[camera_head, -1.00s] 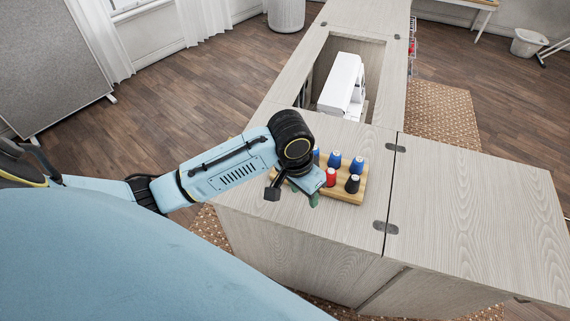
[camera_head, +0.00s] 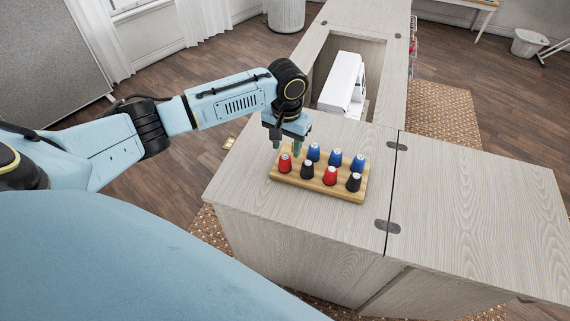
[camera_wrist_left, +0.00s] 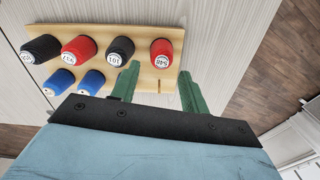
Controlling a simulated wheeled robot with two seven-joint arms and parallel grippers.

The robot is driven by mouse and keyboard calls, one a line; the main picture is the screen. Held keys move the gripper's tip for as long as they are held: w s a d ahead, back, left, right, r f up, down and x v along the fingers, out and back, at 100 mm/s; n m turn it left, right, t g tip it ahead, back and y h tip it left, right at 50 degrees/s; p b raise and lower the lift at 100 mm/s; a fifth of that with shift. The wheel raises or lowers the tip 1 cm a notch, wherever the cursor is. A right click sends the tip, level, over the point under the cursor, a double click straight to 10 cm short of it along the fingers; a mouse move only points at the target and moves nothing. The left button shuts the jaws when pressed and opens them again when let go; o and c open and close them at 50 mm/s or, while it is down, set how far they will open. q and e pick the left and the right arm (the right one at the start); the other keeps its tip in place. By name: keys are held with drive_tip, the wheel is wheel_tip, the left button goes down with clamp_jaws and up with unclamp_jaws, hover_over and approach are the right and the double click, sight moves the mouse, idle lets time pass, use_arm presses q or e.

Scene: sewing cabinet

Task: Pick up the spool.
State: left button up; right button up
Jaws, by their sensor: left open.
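A wooden spool board (camera_head: 320,192) on the cabinet top holds two rows of spools. The front row has a red spool (camera_head: 285,163), a black one (camera_head: 307,170), another red one (camera_head: 330,176) and another black one (camera_head: 353,183). Three blue spools (camera_head: 335,159) stand behind. My left gripper (camera_head: 286,147) points down, open, at the board's left end, behind the end red spool. In the left wrist view, that red spool (camera_wrist_left: 161,53) is just beyond the two green fingers (camera_wrist_left: 159,72), with a bare spot of board between them. One blue spool is hidden there.
A white sewing machine (camera_head: 342,85) sits in the cabinet's recess behind the board. The cabinet top (camera_head: 480,190) is clear to the right, past a hinged seam. Free top also lies in front of the board.

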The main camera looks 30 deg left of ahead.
sight(285, 159)
use_arm(q)
drive_tip(key=f, duration=0.4)
drive_tip(key=f+b, duration=0.1)
drive_tip(key=shift+s+a+f, duration=0.1)
drive_tip(key=shift+s+f, duration=0.15)
drive_tip(key=shift+f, duration=0.15)
drive_tip(key=c, duration=0.7)
